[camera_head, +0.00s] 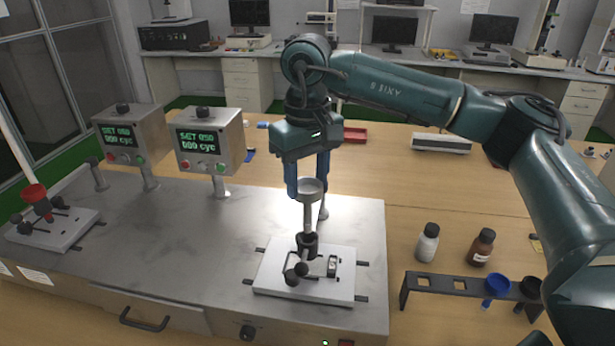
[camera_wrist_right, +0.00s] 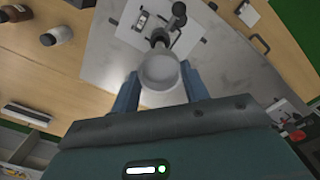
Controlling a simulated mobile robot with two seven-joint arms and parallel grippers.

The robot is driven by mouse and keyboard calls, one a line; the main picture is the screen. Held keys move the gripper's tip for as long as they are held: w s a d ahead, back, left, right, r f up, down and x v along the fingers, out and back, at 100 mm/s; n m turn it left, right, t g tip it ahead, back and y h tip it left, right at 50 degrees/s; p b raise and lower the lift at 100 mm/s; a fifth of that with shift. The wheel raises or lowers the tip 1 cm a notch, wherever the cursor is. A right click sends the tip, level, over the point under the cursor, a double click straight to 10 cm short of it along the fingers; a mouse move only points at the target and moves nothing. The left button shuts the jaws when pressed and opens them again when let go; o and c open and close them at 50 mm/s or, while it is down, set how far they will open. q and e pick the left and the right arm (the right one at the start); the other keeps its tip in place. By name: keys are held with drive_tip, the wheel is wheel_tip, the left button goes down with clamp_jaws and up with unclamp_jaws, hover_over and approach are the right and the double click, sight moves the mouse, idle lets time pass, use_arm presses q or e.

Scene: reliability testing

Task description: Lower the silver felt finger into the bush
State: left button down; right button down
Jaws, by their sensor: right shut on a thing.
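The silver felt finger (camera_head: 308,212) has a round cup-like top and a thin shaft pointing down. It is upright between the blue fingers of my right gripper (camera_head: 308,188), which is shut on it near the cup. The cup fills the middle of the right wrist view (camera_wrist_right: 160,71). The black bush (camera_head: 307,241) stands on a white plate (camera_head: 330,287) on the metal bench machine. The shaft's lower end meets the bush in the head view; how deep it sits inside, I cannot tell. My left gripper is not in view.
A red finger (camera_head: 36,195) stands on another white plate at the left. At right are a white bottle (camera_head: 427,243), a brown bottle (camera_head: 481,247) and a dark rack (camera_head: 440,284) with a blue cup (camera_head: 497,285).

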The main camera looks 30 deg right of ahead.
sight(307, 192)
drive_tip(key=shift+f+b, duration=0.85)
drive_tip(key=shift+f, duration=0.2)
drive_tip(key=shift+f+b, duration=0.8)
drive_tip(key=shift+f, duration=0.2)
drive_tip(key=shift+f+b, duration=1.6)
drive_tip(key=shift+f, duration=0.4)
